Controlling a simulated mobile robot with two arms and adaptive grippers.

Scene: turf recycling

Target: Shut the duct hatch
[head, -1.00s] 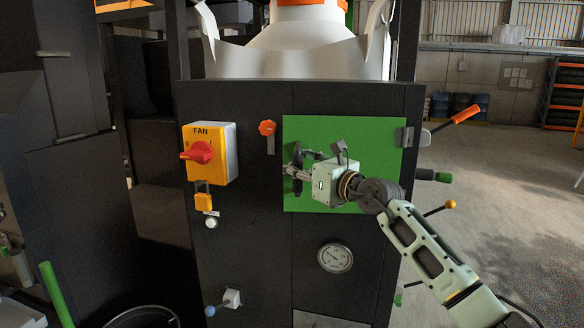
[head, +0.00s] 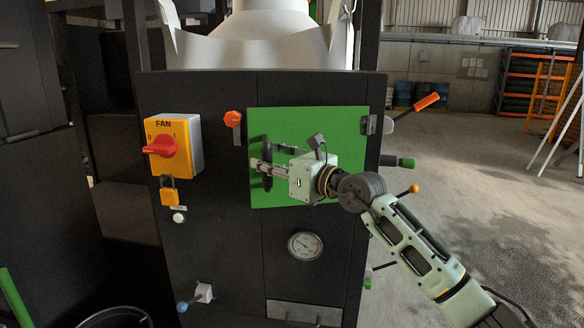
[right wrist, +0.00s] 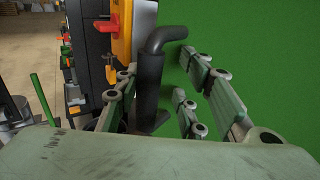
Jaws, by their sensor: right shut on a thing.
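The duct hatch (head: 345,125) is a green panel on the front of the black cabinet, with its hinge (head: 370,124) at the right edge. A dark bar handle (head: 267,163) stands upright near its left edge. My right gripper (head: 262,168) is shut on this handle. In the right wrist view the handle (right wrist: 149,85) runs between the fingers, with the green hatch (right wrist: 270,50) close beside them on the right. The hatch lies near the cabinet front; I cannot tell whether a gap remains at its left edge. My left gripper is not in view.
An orange-knobbed latch (head: 232,120) sits left of the hatch's top corner. The yellow fan switch box (head: 175,147) is farther left, and a gauge (head: 305,246) is below. Levers with orange (head: 427,101) and green (head: 406,162) grips stick out at the right. Open floor lies right.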

